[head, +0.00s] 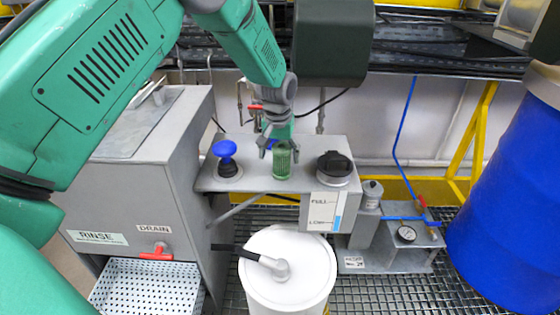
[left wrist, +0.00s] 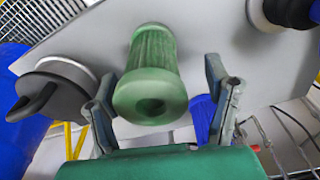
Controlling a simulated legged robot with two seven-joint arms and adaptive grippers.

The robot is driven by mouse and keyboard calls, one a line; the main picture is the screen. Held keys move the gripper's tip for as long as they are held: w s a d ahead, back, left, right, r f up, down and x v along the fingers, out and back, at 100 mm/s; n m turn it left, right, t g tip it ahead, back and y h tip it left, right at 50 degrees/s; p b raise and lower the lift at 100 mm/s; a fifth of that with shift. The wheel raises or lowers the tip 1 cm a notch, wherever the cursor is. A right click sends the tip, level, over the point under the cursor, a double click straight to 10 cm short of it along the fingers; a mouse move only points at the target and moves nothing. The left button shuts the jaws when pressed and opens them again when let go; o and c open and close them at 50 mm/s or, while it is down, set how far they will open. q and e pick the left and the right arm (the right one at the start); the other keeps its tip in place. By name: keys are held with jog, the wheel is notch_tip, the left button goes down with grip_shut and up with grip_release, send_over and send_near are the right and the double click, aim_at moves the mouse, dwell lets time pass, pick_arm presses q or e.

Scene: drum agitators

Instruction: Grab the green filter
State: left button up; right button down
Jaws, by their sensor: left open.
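The green filter (head: 281,161) is a ribbed cylinder standing upright on a grey shelf (head: 246,181), between a blue-knobbed part and a black-capped part. My left gripper (head: 279,149) comes down from above, its fingers at the top of the filter. In the left wrist view the filter (left wrist: 152,72) shows its round end with a dark hollow, lying between the two open fingers (left wrist: 160,82). A gap shows on each side, with the right one wider. Neither finger appears to touch it. My right gripper is not in view.
The blue knob (head: 225,150) stands left of the filter and the black cap (head: 334,166) right of it, both close. A white drum (head: 285,290) stands below the shelf. A blue barrel (head: 510,210) is at right, a grey rinse cabinet (head: 150,180) at left.

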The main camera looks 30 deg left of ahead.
pick_arm(q)
jog(key=shift+w+d+f, duration=0.15)
jog(key=shift+w+f, duration=0.05)
jog(key=shift+f, duration=0.9)
jog(key=shift+d, duration=0.3)
jog(key=c, duration=1.2)
jog(key=shift+s+a, duration=0.1)
jog(key=shift+a, duration=0.1)
jog(key=shift+c, duration=0.3)
jog(key=shift+f, duration=0.1)
